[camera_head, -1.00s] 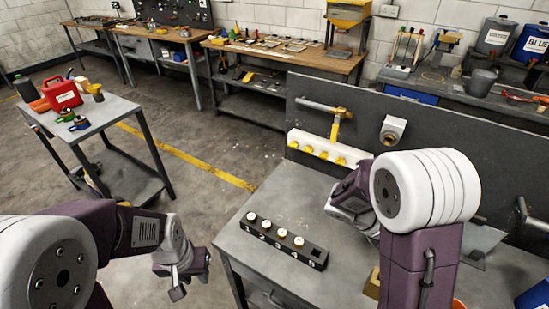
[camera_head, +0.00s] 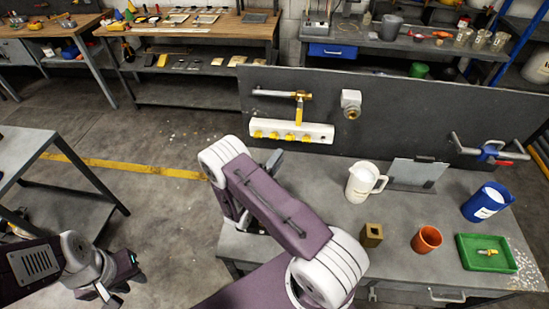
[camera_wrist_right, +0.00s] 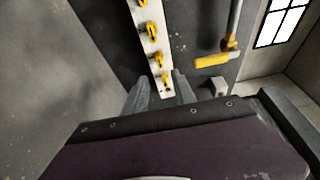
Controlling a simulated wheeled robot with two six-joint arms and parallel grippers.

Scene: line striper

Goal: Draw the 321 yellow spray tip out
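A white rail (camera_head: 290,127) on the dark upright panel carries several yellow spray tips (camera_head: 289,137) in a row. The rail and tips (camera_wrist_right: 152,30) also show in the right wrist view. No number is readable on any tip. My right gripper (camera_head: 272,158) is just below the left part of the rail. In the right wrist view my right gripper (camera_wrist_right: 160,82) has its two fingers apart, with the rail's end and nearest tip (camera_wrist_right: 166,79) showing between them; contact cannot be told. My left gripper (camera_head: 115,290) hangs at lower left, away from the rail; its opening is unclear.
A brass valve with yellow handle (camera_head: 299,108) sits above the rail. On the bench are a white jug (camera_head: 363,182), brass-coloured block (camera_head: 371,235), orange cup (camera_head: 427,239), blue jug (camera_head: 487,201) and green tray (camera_head: 468,254) holding a small yellow-and-white item. My right arm hides the bench's left part.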

